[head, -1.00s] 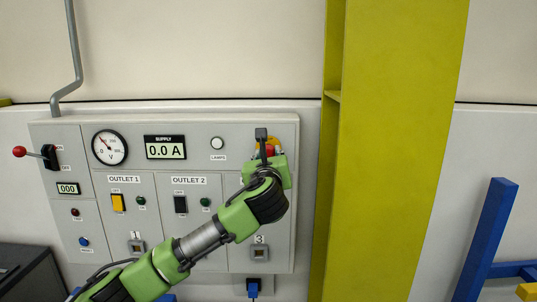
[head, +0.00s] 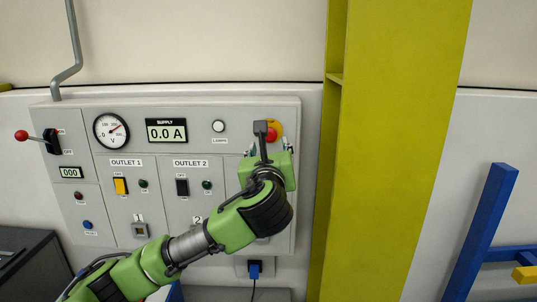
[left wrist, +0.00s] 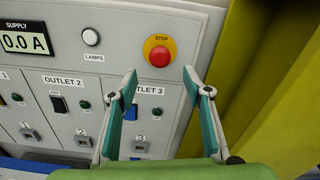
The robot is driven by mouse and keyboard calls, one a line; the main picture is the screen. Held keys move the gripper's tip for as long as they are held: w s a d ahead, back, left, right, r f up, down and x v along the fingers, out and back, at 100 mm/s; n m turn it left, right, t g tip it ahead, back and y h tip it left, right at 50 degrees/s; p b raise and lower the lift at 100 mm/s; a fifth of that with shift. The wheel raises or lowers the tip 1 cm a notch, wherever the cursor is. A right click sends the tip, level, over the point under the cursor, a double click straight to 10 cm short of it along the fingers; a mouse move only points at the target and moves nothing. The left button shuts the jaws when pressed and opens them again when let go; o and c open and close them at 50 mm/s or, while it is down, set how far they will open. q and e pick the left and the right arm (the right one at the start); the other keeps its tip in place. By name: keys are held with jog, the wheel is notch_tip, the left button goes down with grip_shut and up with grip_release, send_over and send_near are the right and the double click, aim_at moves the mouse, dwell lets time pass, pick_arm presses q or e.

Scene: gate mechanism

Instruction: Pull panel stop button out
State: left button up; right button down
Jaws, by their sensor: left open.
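The panel stop button (head: 272,134) is a red round knob on a yellow disc at the upper right of the grey panel. In the left wrist view the red knob (left wrist: 159,57) shows under the word STOP. My left gripper (head: 268,149) is in front of the panel, just below the button. In the left wrist view its two teal-padded fingers (left wrist: 159,77) stand wide apart with nothing between them, and the button shows beyond their tips. I cannot tell how far the knob stands out. My right gripper is not in view.
The grey panel (head: 228,111) carries a dial gauge (head: 111,131), a supply display reading 0.0 A (head: 166,131), and several switches and lamps. A red-knobbed lever (head: 22,135) sticks out at left. A yellow-green column (head: 390,150) stands close to the panel's right.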

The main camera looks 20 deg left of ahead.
pick_arm(q)
jog(key=shift+v, duration=1.95)
jog(key=shift+f, duration=0.1)
